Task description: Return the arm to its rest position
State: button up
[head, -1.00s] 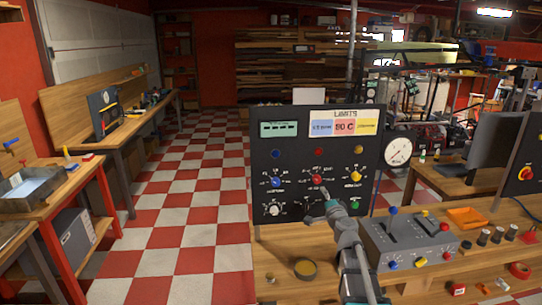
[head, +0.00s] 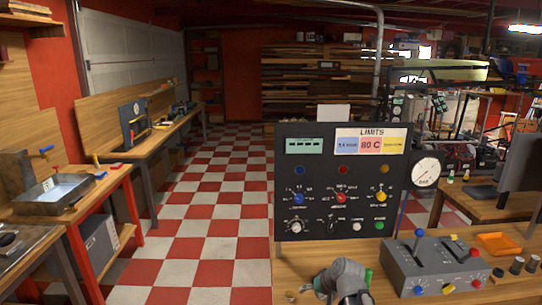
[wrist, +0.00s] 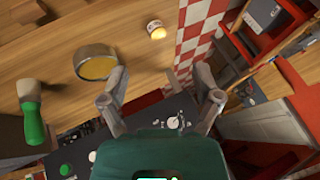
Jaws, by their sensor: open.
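My arm (head: 346,277) is folded low at the bottom edge of the head view, in front of the black control panel (head: 318,228) and apart from its knobs. In the wrist view my gripper (wrist: 160,82) has its two fingers spread apart with nothing between the tips. A round tin with yellow contents (wrist: 96,68) lies on the wooden bench beyond the left finger. Part of the dark panel (wrist: 145,134) shows behind the fingers. The gripper is only partly visible in the head view.
A grey lever box (head: 440,276), an orange tray (head: 498,243) and a round gauge (head: 426,172) are right of my arm. A green-ended object (wrist: 31,115) is at the left in the wrist view. The checkered floor (head: 205,225) left of the panel is clear.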

jog(key=s+d+f+g+h, duration=0.3)
jog(key=s+d+g+h, duration=0.1)
jog(key=s, duration=0.6)
jog(key=shift+s+d+n+g+h, duration=0.2)
jog(key=shift+s+n+g+h, duration=0.1)
jog(key=shift+n+g, duration=0.1)
jog(key=shift+w+a, duration=0.1)
jog(key=shift+w, duration=0.05)
dwell(1.5)
